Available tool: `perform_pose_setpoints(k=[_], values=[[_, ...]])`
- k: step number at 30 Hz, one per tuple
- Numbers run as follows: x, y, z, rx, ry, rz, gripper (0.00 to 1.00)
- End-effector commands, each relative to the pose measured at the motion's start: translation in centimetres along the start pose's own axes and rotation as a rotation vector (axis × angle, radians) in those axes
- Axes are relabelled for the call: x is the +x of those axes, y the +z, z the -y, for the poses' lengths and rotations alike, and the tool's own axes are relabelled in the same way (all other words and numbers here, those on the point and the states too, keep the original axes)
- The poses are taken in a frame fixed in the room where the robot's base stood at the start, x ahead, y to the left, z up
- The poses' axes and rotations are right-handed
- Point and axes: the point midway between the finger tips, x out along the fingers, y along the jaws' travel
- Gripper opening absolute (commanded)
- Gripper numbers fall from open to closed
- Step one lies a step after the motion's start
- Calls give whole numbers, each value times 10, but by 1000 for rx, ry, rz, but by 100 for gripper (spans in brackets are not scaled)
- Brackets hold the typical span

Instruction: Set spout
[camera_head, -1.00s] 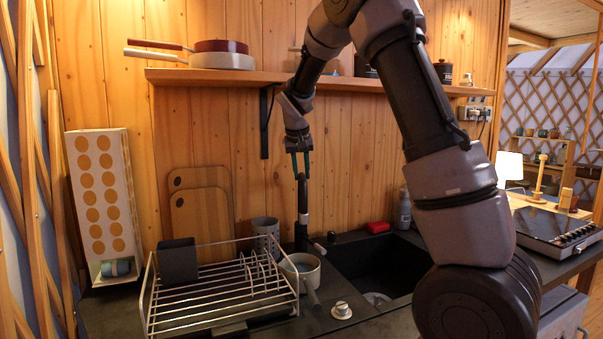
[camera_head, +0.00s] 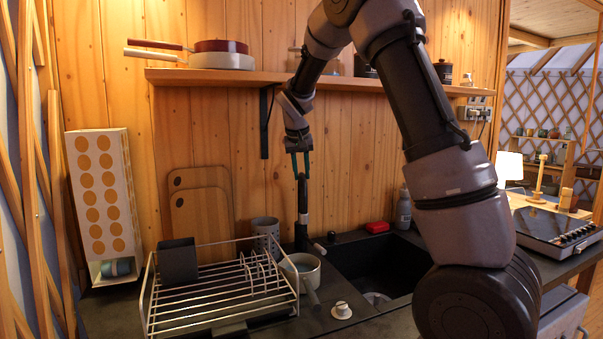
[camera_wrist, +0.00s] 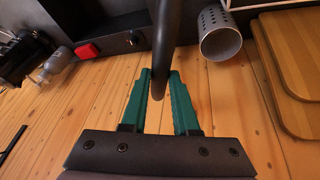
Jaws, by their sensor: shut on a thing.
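The black faucet spout (camera_head: 302,195) rises from the counter behind the sink, in front of the wood-plank wall. In the wrist view the spout (camera_wrist: 165,45) comes down from the top edge and ends between the green fingers of my gripper (camera_wrist: 160,85). My gripper (camera_head: 300,160) points down from above in the head view, with its fingers at the top of the spout. The gripper is shut on the spout. The far side of the spout is hidden.
The dark sink (camera_head: 375,265) lies right of the faucet. A wire dish rack (camera_head: 215,290) and a pot (camera_head: 300,268) stand left of it. A shelf (camera_head: 330,82) runs along the wall behind my arm. A red block (camera_head: 377,227) lies behind the sink.

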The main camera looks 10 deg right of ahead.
Motion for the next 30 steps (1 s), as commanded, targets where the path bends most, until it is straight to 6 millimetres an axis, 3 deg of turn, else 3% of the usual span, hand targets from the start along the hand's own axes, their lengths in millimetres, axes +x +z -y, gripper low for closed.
perform_pose_setpoints(k=[13, 30], values=[[0, 0, -10, -70, -32, -10, 0], [13, -14, -66, -507, -213, -64, 0]])
